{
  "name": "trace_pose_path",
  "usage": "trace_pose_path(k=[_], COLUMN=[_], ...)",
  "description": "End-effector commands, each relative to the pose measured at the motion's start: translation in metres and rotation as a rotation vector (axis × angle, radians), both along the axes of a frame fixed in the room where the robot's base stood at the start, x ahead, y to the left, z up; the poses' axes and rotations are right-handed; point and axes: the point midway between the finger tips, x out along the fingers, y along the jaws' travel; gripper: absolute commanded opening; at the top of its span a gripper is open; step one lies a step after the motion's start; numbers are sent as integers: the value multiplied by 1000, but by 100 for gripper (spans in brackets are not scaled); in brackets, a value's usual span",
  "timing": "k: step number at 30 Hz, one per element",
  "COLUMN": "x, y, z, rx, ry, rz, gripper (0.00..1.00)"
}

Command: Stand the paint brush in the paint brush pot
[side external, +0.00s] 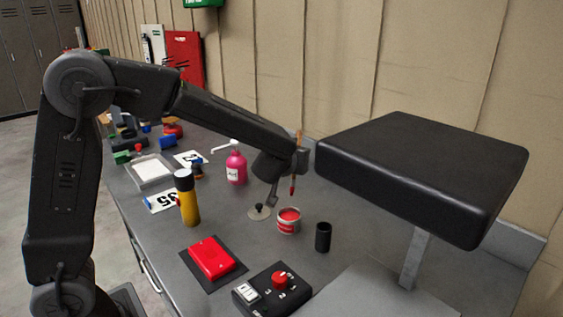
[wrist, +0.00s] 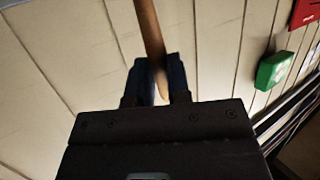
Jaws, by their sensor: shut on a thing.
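My gripper (side external: 297,160) is shut on the paint brush (side external: 292,185) and holds it in the air above the bench. In the wrist view the wooden handle (wrist: 149,30) runs between the two fingers of my gripper (wrist: 160,82); the bristle end is hidden there. The paint brush pot (side external: 323,237), a small black cylinder, stands upright on the bench, lower and to the right of the brush tip in the side view.
An open tin of red paint (side external: 288,227) stands left of the pot. A black seat-like block on a post (side external: 420,175) rises at the right. A pink bottle (side external: 236,169), a yellow bottle (side external: 189,207), a red box (side external: 212,258) and a switch box (side external: 258,295) stand on the bench.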

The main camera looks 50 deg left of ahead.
Motion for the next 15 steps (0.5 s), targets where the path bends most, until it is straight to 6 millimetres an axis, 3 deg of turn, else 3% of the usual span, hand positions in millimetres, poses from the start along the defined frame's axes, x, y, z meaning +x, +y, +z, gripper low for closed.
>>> trace_pose_path(k=[9,15], x=[-5,-11], y=[-71,-99], z=[23,28], rx=[82,83], ry=[-220,-294], rz=[-312,-452], gripper=[0,0])
